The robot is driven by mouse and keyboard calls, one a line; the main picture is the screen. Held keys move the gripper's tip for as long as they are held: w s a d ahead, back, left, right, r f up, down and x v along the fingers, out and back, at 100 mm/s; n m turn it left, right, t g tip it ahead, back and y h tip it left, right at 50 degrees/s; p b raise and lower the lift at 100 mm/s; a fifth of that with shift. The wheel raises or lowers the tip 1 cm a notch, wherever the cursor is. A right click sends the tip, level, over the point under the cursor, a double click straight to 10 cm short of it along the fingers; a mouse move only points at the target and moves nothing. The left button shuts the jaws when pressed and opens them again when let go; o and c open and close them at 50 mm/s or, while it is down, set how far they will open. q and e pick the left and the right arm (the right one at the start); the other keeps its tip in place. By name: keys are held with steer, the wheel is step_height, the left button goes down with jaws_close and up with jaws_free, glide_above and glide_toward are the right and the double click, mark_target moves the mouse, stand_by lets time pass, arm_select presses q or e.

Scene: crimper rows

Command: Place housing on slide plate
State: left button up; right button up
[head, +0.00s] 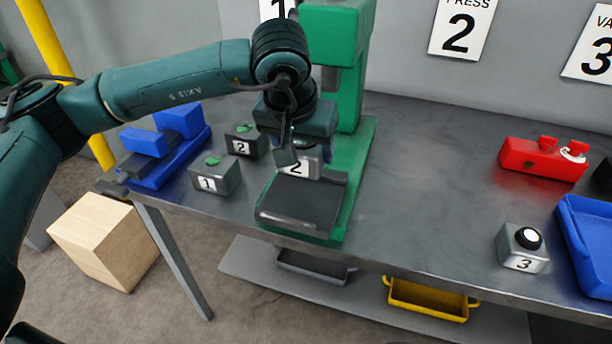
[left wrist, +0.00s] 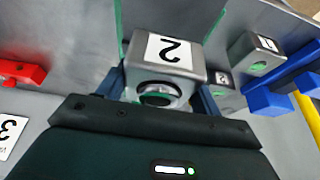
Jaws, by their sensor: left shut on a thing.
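The housing (head: 300,170) is a grey metal block with a white "2" label. My left gripper (head: 291,155) is shut on it, and its fingers hide part of the block in the head view. In the left wrist view the housing (left wrist: 190,58) sits between the fingers, with a round dark opening facing the camera. The slide plate (head: 298,208) is a flat dark plate at the foot of the green press. The housing is over or just behind its rear part; I cannot tell whether they touch. My right gripper is not in view.
The green press (head: 350,150) stands close beside and behind the gripper. Grey blocks "1" (head: 208,190) and "2" (head: 260,147), and a blue fixture (head: 180,160), stand to the left. A red fixture (head: 540,160), block "3" (head: 512,260) and blue tray (head: 585,275) are right. The middle table is clear.

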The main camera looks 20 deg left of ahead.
mark_target(305, 190)
arm_select(q)
step_height(305, 190, down, 3)
steer(key=shift+f, duration=0.1)
step_height(305, 190, down, 3)
steer(key=shift+f+p, duration=0.2)
steer(key=shift+p, duration=0.3)
steer(key=shift+f, duration=0.3)
steer(key=o, duration=1)
steer(key=shift+f+b, duration=0.2)
steer(key=shift+b, duration=0.1)
steer(key=o, duration=0.5)
steer(key=shift+r, duration=0.1)
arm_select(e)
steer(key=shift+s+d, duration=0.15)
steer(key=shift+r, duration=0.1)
